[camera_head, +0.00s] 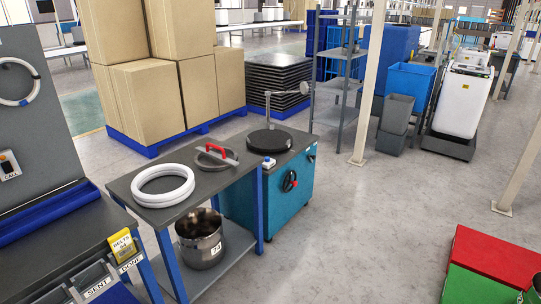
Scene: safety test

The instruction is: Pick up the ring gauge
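Two kinds of round items lie on the dark top of a small workbench (187,206). Stacked white rings (150,199) lie flat near its left end. Behind them, to the right, is a flat grey round piece (206,161) with a red handle (221,154) across it. A pale ring (36,88) also hangs on the grey panel at the far left. I cannot tell for certain which of these is the ring gauge. Neither of my grippers is in view.
A teal machine (290,209) with a black round plate stands right of the bench. A metal pot (201,252) sits on the lower shelf. A grey counter (48,250) is at left. Boxes (146,95) stand behind. Open floor (370,225) lies to the right.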

